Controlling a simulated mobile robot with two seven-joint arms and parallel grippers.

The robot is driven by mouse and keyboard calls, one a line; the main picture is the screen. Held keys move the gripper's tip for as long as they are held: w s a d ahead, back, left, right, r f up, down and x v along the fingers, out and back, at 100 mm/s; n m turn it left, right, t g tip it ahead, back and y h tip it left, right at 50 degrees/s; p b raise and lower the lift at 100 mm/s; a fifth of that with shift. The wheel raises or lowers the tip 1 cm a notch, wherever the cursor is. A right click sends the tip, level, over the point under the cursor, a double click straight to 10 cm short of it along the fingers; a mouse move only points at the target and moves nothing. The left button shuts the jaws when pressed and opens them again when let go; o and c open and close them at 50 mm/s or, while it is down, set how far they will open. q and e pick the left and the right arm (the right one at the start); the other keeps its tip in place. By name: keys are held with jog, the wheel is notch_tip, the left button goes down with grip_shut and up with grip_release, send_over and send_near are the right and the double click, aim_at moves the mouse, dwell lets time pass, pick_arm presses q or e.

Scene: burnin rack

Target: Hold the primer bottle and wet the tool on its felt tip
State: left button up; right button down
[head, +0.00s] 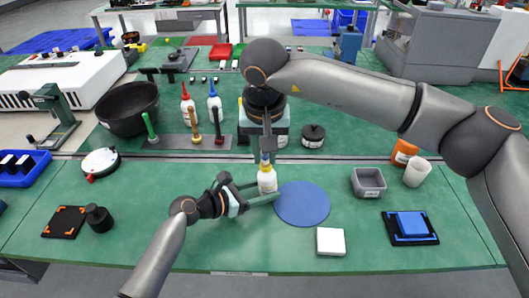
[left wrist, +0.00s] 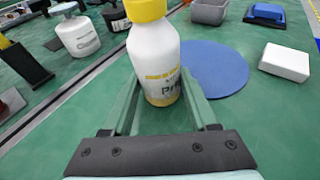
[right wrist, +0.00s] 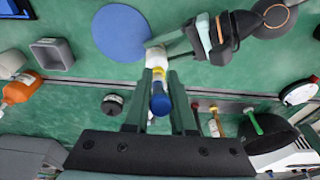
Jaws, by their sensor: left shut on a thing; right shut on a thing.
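The primer bottle (head: 267,183) is white with a yellow cap and stands upright at the left edge of the blue round mat. My left gripper (head: 266,191) is shut around its body; the left wrist view shows the bottle (left wrist: 160,60) between the green fingers. My right gripper (head: 266,146) points down directly above the bottle, shut on a blue tool (right wrist: 160,101). The tool's lower end (head: 265,157) lines up with the yellow cap (head: 267,166). The felt tip is hidden, and I cannot tell whether the tool touches it.
The blue round mat (head: 303,204) lies right of the bottle, with a white block (head: 330,241) and a grey bin (head: 369,182) beyond. Behind stand a red-capped bottle (head: 187,105), a blue-capped bottle (head: 215,106) and several upright handled tools.

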pick_arm(q)
jog(key=shift+f, duration=0.1)
pick_arm(e)
jog(key=shift+w+v, duration=0.25)
jog(key=shift+v, duration=0.85)
jog(key=shift+w+v, duration=0.2)
jog(key=shift+v, duration=0.9)
jog(key=shift+w+v, duration=0.25)
jog(key=shift+v, duration=0.9)
jog(key=shift+r, duration=0.1)
pick_arm(q)
jog(key=o, duration=1.1)
jog(key=shift+c, duration=0.2)
jog(key=shift+a, duration=0.1)
